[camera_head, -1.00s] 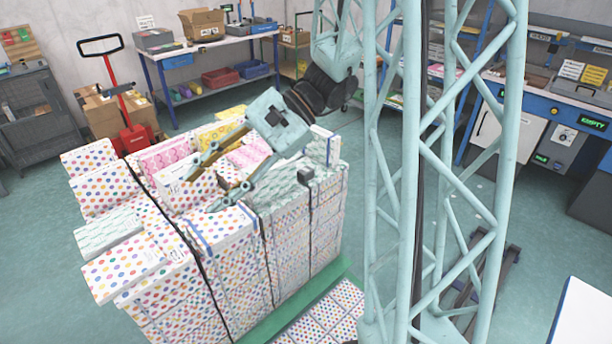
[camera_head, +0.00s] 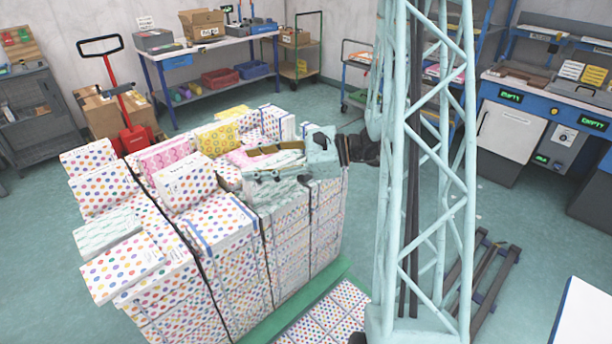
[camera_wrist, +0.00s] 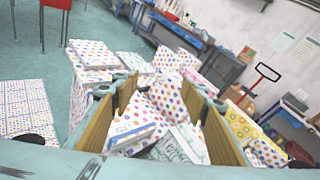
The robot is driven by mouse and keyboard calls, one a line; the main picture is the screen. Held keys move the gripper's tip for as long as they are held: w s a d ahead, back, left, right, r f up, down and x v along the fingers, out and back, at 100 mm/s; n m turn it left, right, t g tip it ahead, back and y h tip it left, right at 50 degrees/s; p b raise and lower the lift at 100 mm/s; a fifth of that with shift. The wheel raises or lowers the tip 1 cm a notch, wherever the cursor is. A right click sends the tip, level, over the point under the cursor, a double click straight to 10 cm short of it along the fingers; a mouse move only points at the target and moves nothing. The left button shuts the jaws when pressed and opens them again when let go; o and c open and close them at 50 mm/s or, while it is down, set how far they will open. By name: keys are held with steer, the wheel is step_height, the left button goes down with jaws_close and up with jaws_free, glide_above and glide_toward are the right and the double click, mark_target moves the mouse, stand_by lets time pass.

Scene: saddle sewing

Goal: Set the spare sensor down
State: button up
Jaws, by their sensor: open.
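I cannot make out the spare sensor in either current view. My gripper (camera_head: 247,164) is over the rear right part of a strapped stack of dotted boxes (camera_head: 250,255), with its fingers pointing left. In the wrist view my gripper (camera_wrist: 158,82) has its two tan-lined fingers spread wide apart, with nothing clearly held between them. Dotted packages (camera_wrist: 165,98) and a pale green-patterned packet (camera_wrist: 182,145) show between and beyond the fingers. The gripper hides part of the stack top in the head view.
Loose packets, including a pink one (camera_head: 168,156) and a yellow one (camera_head: 217,137), lie on the stack. A red pallet jack (camera_head: 133,137) stands behind it. A workbench (camera_head: 160,52) runs along the back wall. Open floor (camera_head: 50,270) lies at the left.

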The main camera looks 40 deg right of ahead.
steer(key=d+f+m+t+h, duration=0.45)
steer(key=d+f+m, duration=0.4)
steer(key=d, duration=0.65)
steer(key=m+h, duration=0.4)
steer(key=h, duration=0.2)
glide_toward(306, 174)
steer(key=s+d, duration=0.1)
steer(key=s, duration=0.1)
steer(key=shift+d+n+t, duration=0.2)
steer(key=shift+n+t, duration=0.05)
steer(key=shift+w+b, duration=0.2)
steer(key=shift+b, duration=0.1)
steer(key=shift+w+f+b, duration=0.2)
steer(key=shift+w, duration=1.15)
steer(key=shift+w+f+b, duration=0.15)
steer(key=shift+w+f, duration=0.05)
steer(key=shift+w, duration=1.2)
steer(key=shift+w+f+b, duration=0.2)
steer(key=shift+w, duration=1.15)
steer(key=shift+w, duration=0.1)
steer(key=shift+w+f+b, duration=0.25)
steer(key=shift+w+b, duration=0.05)
steer(key=shift+w, duration=0.5)
steer(key=shift+w+f+b, duration=0.25)
steer(key=shift+w+f, duration=0.05)
steer(key=shift+w, duration=1.35)
